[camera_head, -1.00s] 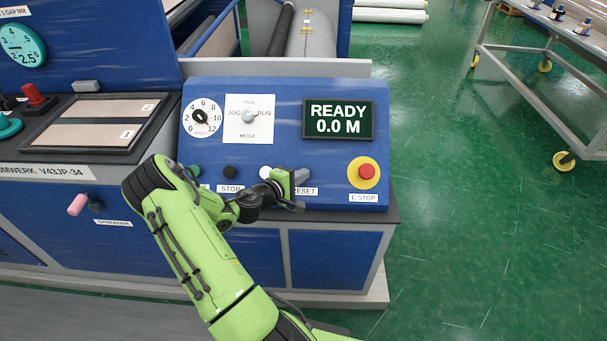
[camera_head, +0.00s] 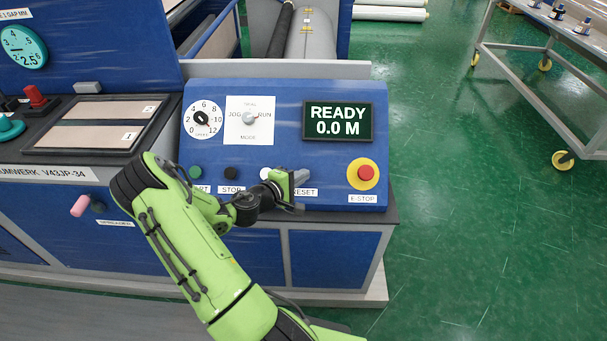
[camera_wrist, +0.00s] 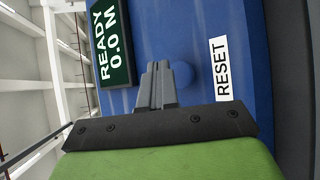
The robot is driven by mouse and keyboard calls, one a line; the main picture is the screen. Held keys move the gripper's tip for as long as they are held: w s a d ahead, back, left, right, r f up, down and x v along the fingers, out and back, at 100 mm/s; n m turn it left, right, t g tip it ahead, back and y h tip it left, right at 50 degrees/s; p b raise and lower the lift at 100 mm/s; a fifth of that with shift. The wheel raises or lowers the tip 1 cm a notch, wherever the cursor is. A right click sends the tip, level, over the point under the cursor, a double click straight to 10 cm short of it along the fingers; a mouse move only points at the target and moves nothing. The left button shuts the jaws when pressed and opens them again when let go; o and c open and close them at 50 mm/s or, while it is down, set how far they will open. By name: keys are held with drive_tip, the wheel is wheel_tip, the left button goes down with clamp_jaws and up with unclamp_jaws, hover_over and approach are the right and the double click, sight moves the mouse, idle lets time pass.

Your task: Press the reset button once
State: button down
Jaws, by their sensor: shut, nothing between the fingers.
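A round blue button (camera_wrist: 184,73) shows in the wrist view beside the RESET label (camera_wrist: 222,70). In the head view the RESET label (camera_head: 305,192) is partly covered and my gripper (camera_head: 303,176) hides the button. My gripper's fingers (camera_wrist: 158,68) are shut and empty, with their tips close beside the blue button and overlapping its edge in the wrist view. I cannot tell whether they touch it. The display (camera_head: 338,121) reads READY 0.0 M.
The panel also holds a green button (camera_head: 195,172), a black STOP button (camera_head: 231,172), a white button (camera_head: 266,174) and a red E-STOP (camera_head: 366,173) to the right. A mode switch (camera_head: 249,118) and a dial (camera_head: 202,118) are above.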

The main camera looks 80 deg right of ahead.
drive_tip(key=a+r, duration=0.1)
drive_tip(key=a+r+p, duration=0.1)
drive_tip(key=r, duration=0.1)
drive_tip(key=shift+s+a, duration=0.25)
drive_tip(key=shift+s, duration=0.05)
idle(0.8)
drive_tip(key=w+a+r+m+t+y+p, duration=0.1)
drive_tip(key=w+a+r+t+y+p, duration=0.15)
drive_tip(key=w+a+r, duration=0.4)
drive_tip(key=w+a+r+m+t+y+p, duration=0.1)
drive_tip(key=w+a+r+t+y+p, duration=0.2)
drive_tip(key=a, duration=0.7)
drive_tip(key=w+a+r+m+t+y+p, duration=0.1)
drive_tip(key=w+a+r+t+y, duration=0.25)
drive_tip(key=w+a+r, duration=0.35)
drive_tip(key=s+a+r+n+t+y+p, duration=0.1)
drive_tip(key=s+a+r, duration=0.3)
drive_tip(key=a, duration=0.6)
drive_tip(key=s+a+r+n+t+y+p, duration=0.1)
drive_tip(key=s+a+r+n+t+y, duration=0.1)
drive_tip(key=a+r, duration=0.4)
drive_tip(key=s+a+n+y, duration=0.1)
drive_tip(key=s+a+n, duration=0.1)
drive_tip(key=a, duration=0.1)
drive_tip(key=shift+s+a+y+p, duration=0.3)
drive_tip(key=shift+s+a+p, duration=0.05)
drive_tip(key=shift+a+p, duration=0.05)
